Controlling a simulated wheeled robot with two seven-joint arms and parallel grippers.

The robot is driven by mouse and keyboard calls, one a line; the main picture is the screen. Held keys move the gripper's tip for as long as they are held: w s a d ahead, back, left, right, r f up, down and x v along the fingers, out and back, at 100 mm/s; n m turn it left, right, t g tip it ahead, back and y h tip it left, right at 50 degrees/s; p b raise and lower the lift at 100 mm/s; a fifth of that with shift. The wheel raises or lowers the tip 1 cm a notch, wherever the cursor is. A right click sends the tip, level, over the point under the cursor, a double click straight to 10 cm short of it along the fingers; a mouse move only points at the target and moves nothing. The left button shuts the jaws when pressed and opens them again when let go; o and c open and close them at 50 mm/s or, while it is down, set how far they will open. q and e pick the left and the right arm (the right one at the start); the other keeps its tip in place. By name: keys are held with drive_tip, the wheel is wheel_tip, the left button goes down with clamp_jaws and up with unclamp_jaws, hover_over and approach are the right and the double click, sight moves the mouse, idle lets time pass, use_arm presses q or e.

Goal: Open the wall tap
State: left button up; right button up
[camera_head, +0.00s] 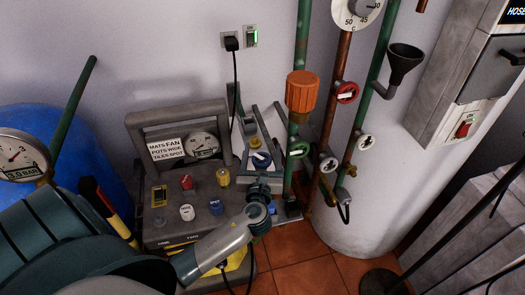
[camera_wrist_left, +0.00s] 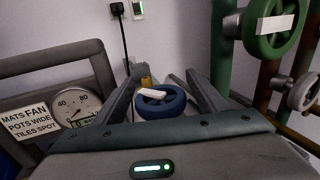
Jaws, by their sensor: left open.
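A blue handwheel with a white bar (camera_head: 261,159) is low near the wall, left of the pipes. In the left wrist view the blue handwheel (camera_wrist_left: 160,102) shows between the two fingers of my left gripper (camera_wrist_left: 161,78). In the head view my left gripper (camera_head: 262,150) is around that spot, partly hidden by its own wrist. It is open; I cannot tell whether a finger touches the wheel. A green handwheel with a white bar (camera_head: 299,148) is on the green pipe to the right, also in the left wrist view (camera_wrist_left: 280,24). My right gripper is not in view.
A red handwheel (camera_head: 347,92) and white handwheels (camera_head: 328,164) are on pipes to the right. A grey machine with a gauge and knobs (camera_head: 187,195) stands left of the gripper. A black cable (camera_head: 236,90) hangs from the socket. A black funnel (camera_head: 403,62) stands out at right.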

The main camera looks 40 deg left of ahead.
use_arm(q)
drive_tip(key=c, duration=0.8)
drive_tip(key=shift+c, duration=1.2)
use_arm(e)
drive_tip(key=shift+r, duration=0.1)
